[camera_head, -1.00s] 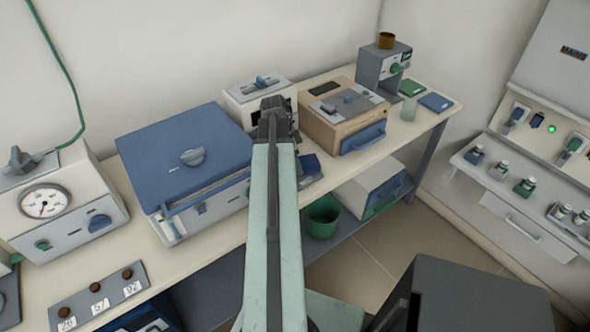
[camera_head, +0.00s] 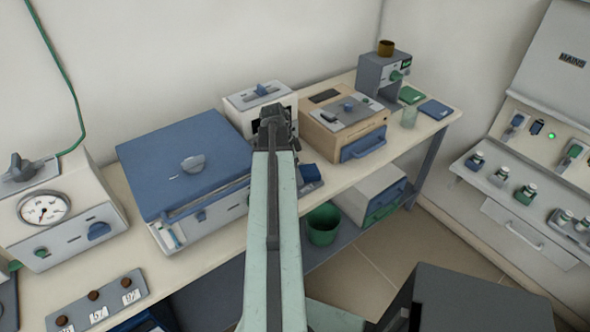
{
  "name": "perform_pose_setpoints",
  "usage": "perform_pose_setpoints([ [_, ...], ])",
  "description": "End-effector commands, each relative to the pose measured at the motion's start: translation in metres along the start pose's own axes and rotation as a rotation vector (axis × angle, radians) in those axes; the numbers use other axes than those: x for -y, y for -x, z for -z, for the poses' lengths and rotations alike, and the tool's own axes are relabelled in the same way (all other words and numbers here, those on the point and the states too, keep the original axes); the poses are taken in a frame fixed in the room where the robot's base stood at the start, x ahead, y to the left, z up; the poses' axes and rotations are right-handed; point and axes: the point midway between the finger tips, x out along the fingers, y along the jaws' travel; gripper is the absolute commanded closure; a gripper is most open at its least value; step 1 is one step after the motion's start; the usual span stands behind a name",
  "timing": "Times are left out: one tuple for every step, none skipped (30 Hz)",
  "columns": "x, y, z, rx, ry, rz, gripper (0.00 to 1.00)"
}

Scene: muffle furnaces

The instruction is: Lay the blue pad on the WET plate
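A flat blue pad-like square (camera_head: 435,109) lies at the far right end of the bench, beside a similar green square (camera_head: 411,95). I see no readable WET label, so I cannot tell which surface is the WET plate. A small blue block (camera_head: 309,172) sits on a dark flat piece near the bench's front edge, partly hidden by my arm. My gripper (camera_head: 274,112) is in the middle of the view, in front of the small white box, well left of the flat squares. Its fingers are seen from behind, so whether it is open or holding something is hidden.
A large blue-lidded furnace (camera_head: 190,165) stands left of my arm and a tan furnace (camera_head: 345,125) right of it. A clear glass (camera_head: 409,116) stands near the flat squares. A grey device (camera_head: 380,78) carries a brown cup. A green bin (camera_head: 322,224) is below the bench.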

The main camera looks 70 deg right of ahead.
Motion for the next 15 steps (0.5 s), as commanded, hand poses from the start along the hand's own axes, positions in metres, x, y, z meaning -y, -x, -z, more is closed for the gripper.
perform_pose_setpoints([
  [0.0, 0.013, 0.002, 0.0, 0.001, 0.0, 0.16],
  [0.0, 0.018, 0.002, 0.0, 0.001, 0.0, 0.16],
  [0.0, 0.025, 0.002, 0.0, 0.001, 0.0, 0.16],
  [0.0, 0.032, 0.003, 0.0, 0.001, 0.0, 0.16],
  [0.0, 0.038, 0.003, 0.0, 0.001, 0.0, 0.16],
  [0.0, 0.048, 0.003, 0.0, 0.001, 0.0, 0.16],
  [0.0, 0.055, 0.003, 0.0, 0.001, 0.0, 0.16],
  [0.0, 0.062, 0.003, 0.0, 0.001, 0.0, 0.16],
  [0.0, 0.072, 0.003, 0.0, 0.001, 0.0, 0.16],
  [0.0, 0.079, 0.003, 0.0, 0.001, 0.0, 0.16],
  [0.0, 0.086, 0.003, 0.0, 0.001, 0.0, 0.16],
  [0.0, 0.094, 0.003, 0.0, 0.001, 0.0, 0.16],
  [0.0, 0.1, 0.003, 0.0, 0.001, 0.0, 0.16],
  [0.0, 0.104, 0.003, 0.0, 0.001, 0.0, 0.16],
  [0.0, 0.11, 0.003, 0.0, 0.001, 0.0, 0.16],
])
